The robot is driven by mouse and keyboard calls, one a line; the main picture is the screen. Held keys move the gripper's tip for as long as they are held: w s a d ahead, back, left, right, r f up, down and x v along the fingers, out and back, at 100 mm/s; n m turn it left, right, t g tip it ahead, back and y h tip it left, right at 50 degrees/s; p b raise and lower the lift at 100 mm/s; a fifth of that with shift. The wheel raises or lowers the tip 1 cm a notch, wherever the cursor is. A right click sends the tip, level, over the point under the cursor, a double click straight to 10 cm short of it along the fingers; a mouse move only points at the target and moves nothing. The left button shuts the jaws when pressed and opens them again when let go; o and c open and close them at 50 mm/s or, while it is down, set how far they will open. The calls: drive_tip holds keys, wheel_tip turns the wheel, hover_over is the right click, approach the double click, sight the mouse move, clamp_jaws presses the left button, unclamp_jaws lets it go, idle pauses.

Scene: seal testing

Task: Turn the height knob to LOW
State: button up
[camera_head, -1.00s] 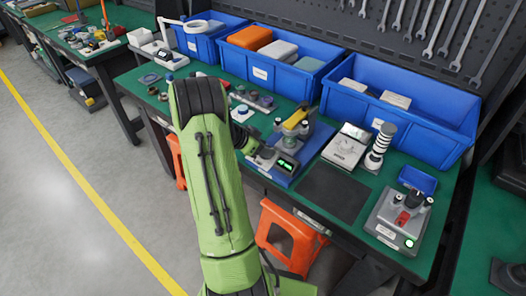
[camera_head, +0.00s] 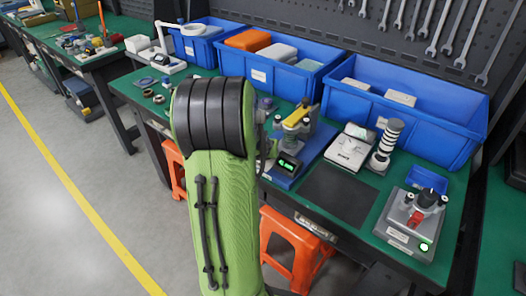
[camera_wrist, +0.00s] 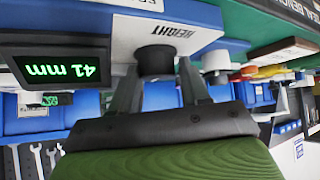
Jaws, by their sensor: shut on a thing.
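The black height knob (camera_wrist: 155,60) is on the front of a white and blue device, above the middle of the wrist view, which shows the scene upside down. My gripper (camera_wrist: 157,78) has a finger on each side of the knob and is shut on it. The label HEIGHT (camera_wrist: 172,40) is printed by the knob. The green display (camera_wrist: 55,70) reads 41 mm. No LOW mark is legible. In the head view the device (camera_head: 309,153) stands on the green bench, with its display (camera_head: 287,165) lit. My arm hides the gripper and knob there.
Right of the device are a white scale-like unit (camera_head: 349,148), a dark mat (camera_head: 338,195) and a grey box with a red part (camera_head: 409,222). Blue bins (camera_head: 405,113) line the back. An orange stool (camera_head: 300,250) stands below the bench edge.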

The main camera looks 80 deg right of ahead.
drive_tip(key=shift+s+n+t, duration=0.3)
drive_tip(key=shift+n+t, duration=0.1)
drive_tip(key=shift+n, duration=0.2)
drive_tip(key=o, duration=1)
